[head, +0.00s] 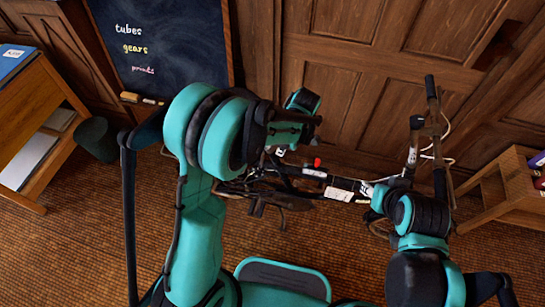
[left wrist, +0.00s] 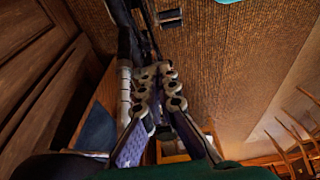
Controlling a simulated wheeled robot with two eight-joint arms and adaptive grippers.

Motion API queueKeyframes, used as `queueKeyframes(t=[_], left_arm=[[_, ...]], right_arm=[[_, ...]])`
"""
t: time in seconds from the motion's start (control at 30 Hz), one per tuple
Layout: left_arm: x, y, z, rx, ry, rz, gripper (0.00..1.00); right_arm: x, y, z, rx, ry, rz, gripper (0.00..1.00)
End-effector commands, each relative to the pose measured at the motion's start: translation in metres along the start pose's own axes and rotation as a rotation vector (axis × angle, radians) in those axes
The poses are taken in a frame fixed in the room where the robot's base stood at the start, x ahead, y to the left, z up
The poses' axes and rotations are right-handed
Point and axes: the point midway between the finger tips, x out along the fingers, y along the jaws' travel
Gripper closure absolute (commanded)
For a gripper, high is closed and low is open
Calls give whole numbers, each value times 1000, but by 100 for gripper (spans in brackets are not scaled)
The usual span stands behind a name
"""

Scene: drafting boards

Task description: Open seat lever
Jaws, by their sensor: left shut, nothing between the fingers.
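A dark bicycle-like frame (head: 345,186) with white labels and a red part (head: 317,162) stands in the middle of the head view, partly behind my left arm. My left gripper (head: 280,153) is over its left part in the head view. In the left wrist view the gripper (left wrist: 155,88) is shut with nothing between its fingers. A dark and pale metal tube (left wrist: 125,92) lies close to its left finger; I cannot tell whether they touch. I cannot make out the seat lever.
A chalkboard (head: 165,45) leans at the wooden wall (head: 350,60). A wooden desk (head: 45,100) stands at the left, with a dark bin (head: 96,140) beside it. A low wooden shelf (head: 500,195) with books is at the right. Brown floor (head: 110,240) is free at front left.

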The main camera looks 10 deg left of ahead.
Motion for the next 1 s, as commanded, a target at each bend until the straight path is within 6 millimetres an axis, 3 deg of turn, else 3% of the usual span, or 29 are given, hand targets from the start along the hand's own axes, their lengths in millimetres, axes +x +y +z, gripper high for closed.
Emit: queueKeyframes(t=[0.27,0.67,0.8,1.0], left_arm=[[27,2,4,-41,10,-13,100],[111,1,4,-39,9,-11,100],[121,-1,-15,-41,9,-12,100],[128,-1,-29,-38,9,-12,100]], right_arm=[[7,0,5,0,0,0,60],[37,0,26,0,0,0,60],[43,0,31,0,0,0,60],[47,0,34,0,0,0,60]])
